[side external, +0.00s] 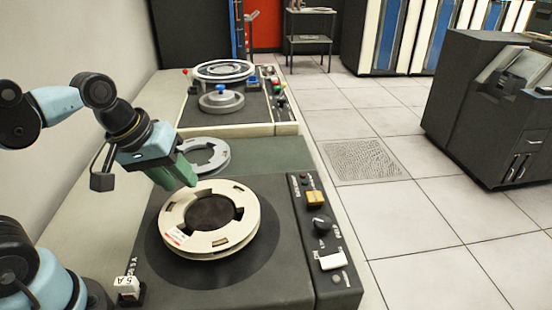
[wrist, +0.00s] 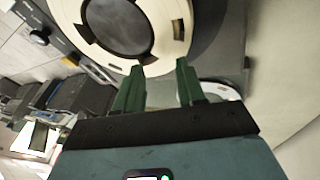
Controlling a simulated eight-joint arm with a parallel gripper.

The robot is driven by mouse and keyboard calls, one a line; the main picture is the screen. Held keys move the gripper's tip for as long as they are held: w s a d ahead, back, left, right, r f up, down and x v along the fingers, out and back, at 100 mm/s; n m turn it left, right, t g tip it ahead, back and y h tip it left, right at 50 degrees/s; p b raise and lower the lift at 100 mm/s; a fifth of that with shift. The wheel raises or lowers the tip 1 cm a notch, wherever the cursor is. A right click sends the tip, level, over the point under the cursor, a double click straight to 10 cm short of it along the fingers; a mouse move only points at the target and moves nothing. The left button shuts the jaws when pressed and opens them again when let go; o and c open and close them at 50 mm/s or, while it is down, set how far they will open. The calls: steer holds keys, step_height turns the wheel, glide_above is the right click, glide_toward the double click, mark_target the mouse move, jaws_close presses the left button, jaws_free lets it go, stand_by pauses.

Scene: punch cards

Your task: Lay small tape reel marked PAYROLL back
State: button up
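A cream tape reel (side external: 209,237) with a small red-and-white label lies flat on the round dark platter of the near deck; it also fills the top of the wrist view (wrist: 165,25). A smaller grey reel (side external: 217,158) lies flat on the green surface just behind that deck, partly hidden by my gripper; its edge with a reddish mark shows in the wrist view (wrist: 222,90). I cannot read PAYROLL on either reel. My gripper (side external: 190,183) has green fingers, held above the gap between the two reels. In the wrist view the fingers (wrist: 161,64) are apart, with nothing clearly held.
A far deck holds a large reel (side external: 224,70) and a grey reel with a blue knob (side external: 221,102). Knobs and switches (side external: 320,225) line the near deck's right side. A small block marked 5 A (side external: 127,285) stands at its front left. A wall rises at left.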

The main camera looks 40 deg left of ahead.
mark_target(174, 236)
steer(key=s+d+r+n+g+h, duration=0.2)
steer(key=s+d+r+n+g, duration=0.25)
steer(key=n, duration=0.65)
steer(key=shift+n, duration=0.3)
steer(key=shift+s+a+x, duration=0.15)
steer(key=shift+s+x, duration=0.15)
steer(key=shift+x, duration=1.1)
steer(key=shift+s+a+x, duration=0.15)
steer(key=shift+s+x, duration=0.15)
steer(key=shift+x, duration=1.1)
steer(key=shift+s+a+x, duration=0.15)
steer(key=shift+s+x, duration=0.1)
steer(key=shift+x, duration=1.2)
jaws_close()
steer(key=shift+r, duration=3)
